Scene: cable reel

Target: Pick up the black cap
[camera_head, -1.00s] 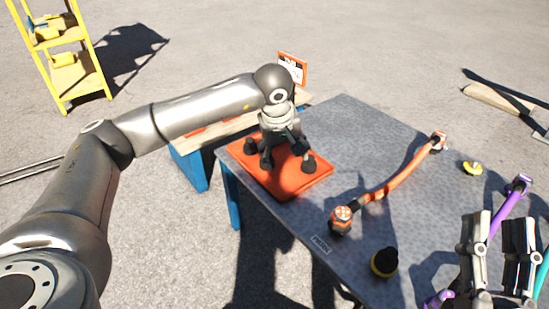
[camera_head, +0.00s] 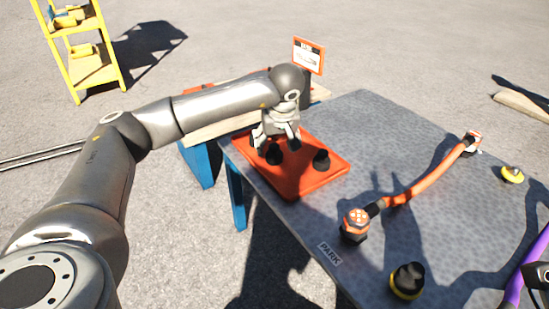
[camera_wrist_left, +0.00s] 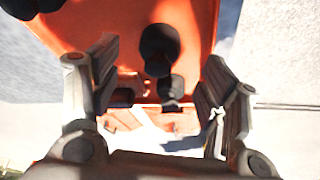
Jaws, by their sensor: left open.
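Two black caps stand on an orange tray (camera_head: 300,188) in the head view. The left cap (camera_head: 274,155) is at my left gripper (camera_head: 278,145), which points down over the tray. The right cap (camera_head: 321,160) stands apart from it. In the left wrist view my left gripper (camera_wrist_left: 158,95) is open, with a finger at each side. A black cap (camera_wrist_left: 160,45) shows in the gap between the fingers, over the orange tray (camera_wrist_left: 203,25); I see no contact. A dark shape at the lower right edge of the head view may belong to my right gripper; its jaws are hidden.
The tray lies on a grey table (camera_head: 365,125). An orange cable (camera_head: 425,182) lies to its right. A black cap with a yellow ring (camera_head: 407,281) stands near the front edge. A purple cable (camera_head: 527,262) is at the right, and an orange-framed sign (camera_head: 309,56) stands behind.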

